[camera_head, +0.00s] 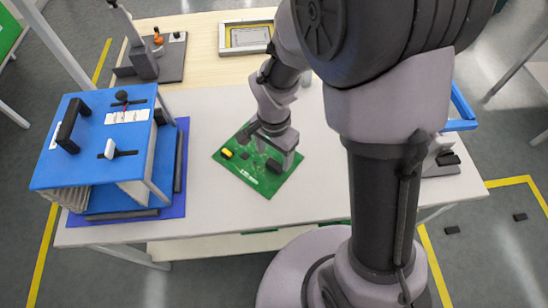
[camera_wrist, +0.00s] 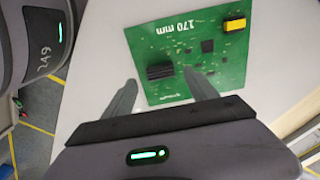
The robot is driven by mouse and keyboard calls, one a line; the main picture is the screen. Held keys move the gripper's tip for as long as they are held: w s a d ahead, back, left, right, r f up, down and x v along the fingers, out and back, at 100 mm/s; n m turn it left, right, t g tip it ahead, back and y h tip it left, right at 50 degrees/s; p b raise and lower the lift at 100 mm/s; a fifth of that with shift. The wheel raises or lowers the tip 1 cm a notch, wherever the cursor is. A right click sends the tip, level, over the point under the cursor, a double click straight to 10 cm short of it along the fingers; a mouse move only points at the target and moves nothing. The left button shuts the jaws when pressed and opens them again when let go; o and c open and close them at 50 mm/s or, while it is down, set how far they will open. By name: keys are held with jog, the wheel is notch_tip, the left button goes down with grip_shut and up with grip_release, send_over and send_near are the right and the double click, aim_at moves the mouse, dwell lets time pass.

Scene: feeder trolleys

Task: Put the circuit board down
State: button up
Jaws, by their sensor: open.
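The green circuit board (camera_head: 262,183) lies on the light table top (camera_head: 215,205), left of my arm, turned at an angle to the table's front edge. It carries a yellow component (camera_head: 227,153) and several dark ones. In the wrist view the board (camera_wrist: 222,72) shows the print "170 mm" and a black connector (camera_wrist: 160,71). My gripper (camera_wrist: 160,77) is open, with its two fingers apart and the connector between their tips in the picture. I cannot tell whether the fingers touch the board. In the head view my wrist and gripper hide the board's upper right part.
A blue-topped fixture (camera_head: 95,150) stands on a dark blue mat at the table's left. A grey stand (camera_head: 143,62) and a yellow-framed tray (camera_head: 248,37) are at the back. A blue-framed item (camera_head: 462,108) is at the right. The table is clear between fixture and board.

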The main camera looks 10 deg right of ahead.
notch_tip(320, 180, up, 15)
jog(key=s+d+n+t+p, duration=0.1)
jog(key=s+d+t+p, duration=0.1)
jog(key=s+d+r+n+t+y, duration=0.2)
jog(key=s+r+n+t, duration=0.1)
jog(key=s+r, duration=0.7)
jog(key=shift+s+r+n+t, duration=0.15)
jog(key=shift+r+n+t, duration=0.25)
jog(key=shift+r+n, duration=0.1)
